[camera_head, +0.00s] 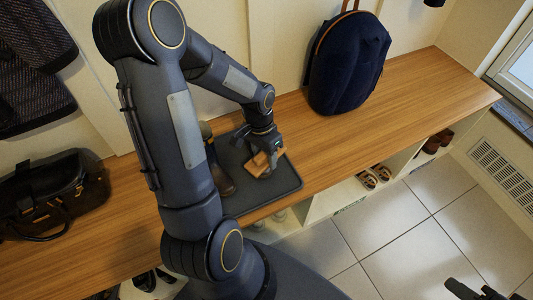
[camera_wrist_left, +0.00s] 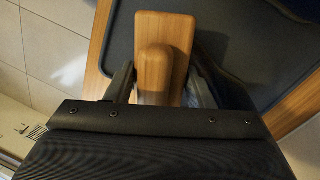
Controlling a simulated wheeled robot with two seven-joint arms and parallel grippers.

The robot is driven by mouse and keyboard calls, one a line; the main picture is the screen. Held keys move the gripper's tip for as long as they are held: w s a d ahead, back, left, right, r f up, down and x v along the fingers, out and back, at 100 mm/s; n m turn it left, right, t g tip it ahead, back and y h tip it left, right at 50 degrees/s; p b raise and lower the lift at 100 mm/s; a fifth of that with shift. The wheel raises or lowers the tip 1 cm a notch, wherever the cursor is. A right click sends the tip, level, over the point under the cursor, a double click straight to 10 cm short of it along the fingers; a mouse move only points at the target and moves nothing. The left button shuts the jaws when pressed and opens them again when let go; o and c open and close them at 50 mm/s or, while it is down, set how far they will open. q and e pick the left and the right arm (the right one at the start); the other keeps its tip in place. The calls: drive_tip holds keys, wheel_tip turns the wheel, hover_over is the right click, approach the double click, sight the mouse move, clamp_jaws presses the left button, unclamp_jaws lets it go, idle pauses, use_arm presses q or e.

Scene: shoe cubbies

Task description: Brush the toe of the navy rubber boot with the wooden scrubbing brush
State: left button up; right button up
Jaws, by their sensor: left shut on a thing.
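My left gripper (camera_head: 268,146) is shut on the wooden scrubbing brush (camera_head: 264,165) and holds it over the dark tray (camera_head: 287,184) on the bench. In the left wrist view the brush (camera_wrist_left: 165,32) has a flat wooden block and a rounded grip between the fingers (camera_wrist_left: 158,85). A boot (camera_head: 221,178) stands on the tray to the left of the brush, partly behind my left arm. It looks dark with brown tones, and its toe is not clear. I cannot tell whether the brush touches it. Part of my right gripper (camera_head: 475,290) shows at the bottom right corner.
The wooden bench (camera_head: 425,85) has free room to the right of the tray. A navy backpack (camera_head: 348,62) stands at its back, and a black bag (camera_head: 52,190) sits at the left. Sandals (camera_head: 374,176) and brown shoes (camera_head: 438,141) are in the cubbies below.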

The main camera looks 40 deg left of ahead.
sight(252, 159)
use_arm(q)
drive_tip(key=shift+s+a, duration=0.5)
drive_tip(key=shift+s, duration=0.25)
drive_tip(key=shift+s+a, duration=0.5)
drive_tip(key=shift+s, duration=0.2)
drive_tip(key=shift+w+d, duration=0.65)
drive_tip(key=shift+w, duration=0.3)
drive_tip(key=shift+w+d, duration=0.75)
drive_tip(key=shift+w, duration=0.2)
drive_tip(key=shift+s+a+p, duration=0.3)
drive_tip(key=shift+s+a, duration=0.35)
drive_tip(key=shift+s, duration=0.2)
drive_tip(key=shift+s+a+f, duration=0.1)
drive_tip(key=shift+s+a, duration=0.65)
drive_tip(key=shift+s, duration=0.3)
drive_tip(key=shift+w+d, duration=0.65)
drive_tip(key=shift+w, duration=0.3)
drive_tip(key=shift+w+d, duration=0.75)
drive_tip(key=shift+w, duration=0.25)
drive_tip(key=shift+s+a, duration=0.7)
drive_tip(key=shift+s, duration=0.15)
drive_tip(key=shift+s+a, duration=0.35)
drive_tip(key=shift+s, duration=0.2)
drive_tip(key=shift+s+a, duration=0.35)
drive_tip(key=shift+s, duration=0.2)
drive_tip(key=shift+w+d, duration=0.65)
drive_tip(key=shift+w, duration=0.3)
drive_tip(key=shift+p, duration=0.35)
